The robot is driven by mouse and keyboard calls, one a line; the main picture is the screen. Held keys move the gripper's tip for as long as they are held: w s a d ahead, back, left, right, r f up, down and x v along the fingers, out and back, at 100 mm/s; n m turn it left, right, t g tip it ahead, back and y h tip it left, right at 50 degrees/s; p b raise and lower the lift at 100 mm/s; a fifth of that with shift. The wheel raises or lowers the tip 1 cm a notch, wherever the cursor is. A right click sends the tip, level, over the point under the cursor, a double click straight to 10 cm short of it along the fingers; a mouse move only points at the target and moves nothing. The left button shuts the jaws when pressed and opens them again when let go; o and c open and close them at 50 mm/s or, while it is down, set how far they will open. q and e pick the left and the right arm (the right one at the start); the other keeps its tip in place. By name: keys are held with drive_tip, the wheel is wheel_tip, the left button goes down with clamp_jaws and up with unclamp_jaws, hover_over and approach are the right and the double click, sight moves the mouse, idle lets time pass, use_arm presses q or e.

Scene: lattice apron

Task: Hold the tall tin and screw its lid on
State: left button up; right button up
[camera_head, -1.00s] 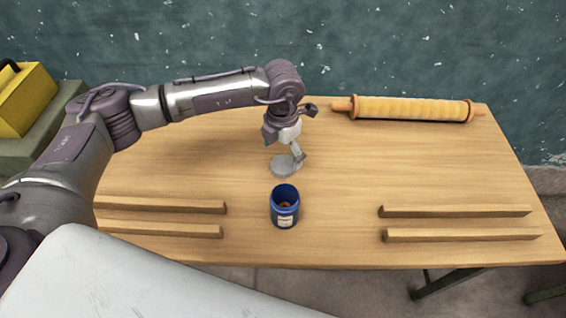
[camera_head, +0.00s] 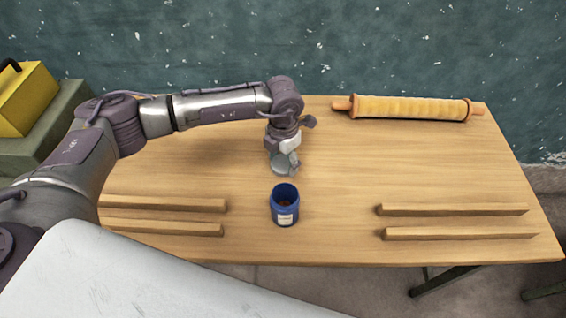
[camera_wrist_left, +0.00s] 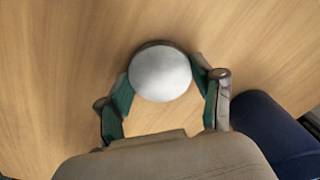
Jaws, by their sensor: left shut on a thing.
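The tall tin (camera_head: 276,212) is dark blue with a pale label, upright and open at the top, near the front middle of the table. Something brownish shows inside it. The lid (camera_head: 281,168) is a round grey disc just behind the tin. My left gripper (camera_head: 285,159) points down over the lid and is shut on it. In the left wrist view the lid (camera_wrist_left: 160,73) sits between the green finger pads, and the blue tin (camera_wrist_left: 270,130) shows at lower right. Whether the lid touches the table is hard to tell. My right gripper is not in view.
Two pairs of wooden rails lie on the table (camera_head: 340,180), left (camera_head: 165,204) and right (camera_head: 455,211). An orange-yellow roller (camera_head: 410,108) lies along the back edge. A yellow box (camera_head: 25,100) stands off the far left. The table around the tin is clear.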

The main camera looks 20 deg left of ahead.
sight(283, 163)
use_arm(q)
drive_tip(key=shift+r, duration=0.55)
wheel_tip(283, 163, up, 3)
drive_tip(key=shift+f+b, duration=0.2)
drive_tip(key=shift+b, duration=0.4)
drive_tip(key=s+d+r, duration=0.2)
drive_tip(key=d, duration=0.1)
drive_tip(key=s+d+r+b, duration=0.1)
drive_tip(key=d+r, duration=0.2)
drive_tip(key=d, duration=0.1)
drive_tip(key=s+d+r+b, duration=0.1)
drive_tip(key=s+d+r, duration=0.1)
drive_tip(key=d, duration=0.1)
drive_tip(key=shift+s+d+r, duration=0.15)
drive_tip(key=shift+s, duration=0.15)
